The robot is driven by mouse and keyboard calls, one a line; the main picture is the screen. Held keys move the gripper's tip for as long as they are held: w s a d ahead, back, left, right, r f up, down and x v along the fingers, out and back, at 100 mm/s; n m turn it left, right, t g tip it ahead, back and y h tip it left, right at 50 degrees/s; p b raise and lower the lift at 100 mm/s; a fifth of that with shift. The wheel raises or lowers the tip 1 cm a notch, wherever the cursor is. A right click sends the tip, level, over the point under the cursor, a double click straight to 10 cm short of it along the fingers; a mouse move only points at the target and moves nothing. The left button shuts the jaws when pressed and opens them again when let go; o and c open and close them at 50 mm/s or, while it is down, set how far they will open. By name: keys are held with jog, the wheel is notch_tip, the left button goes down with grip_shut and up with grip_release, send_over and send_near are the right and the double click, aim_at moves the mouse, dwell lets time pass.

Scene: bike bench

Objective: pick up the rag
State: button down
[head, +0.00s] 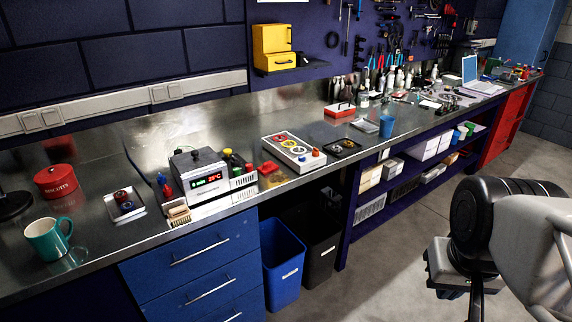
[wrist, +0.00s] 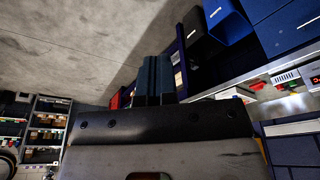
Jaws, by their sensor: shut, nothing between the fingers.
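I cannot pick out the rag with certainty. A small flat red and orange-brown item (head: 271,178) lies on the steel bench between the grey control box and the white panel with coloured rings; it may be cloth, but it is too small to tell. My gripper (wrist: 153,80) shows in the wrist view with its two dark fingers together and nothing between them. It is off the bench, with bare floor and the bench front beyond it. In the head view my arm is at the right, over the floor in front of the bench.
The steel bench holds a teal mug (head: 48,238), a red biscuit tin (head: 56,181), a control box (head: 198,172), a ring panel (head: 293,151) and a blue cup (head: 386,126). A blue bin (head: 283,264) and a black bin (head: 321,250) stand below. The floor is clear.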

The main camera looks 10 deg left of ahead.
dwell(0.4)
jog(key=shift+c, duration=0.9)
grip_release()
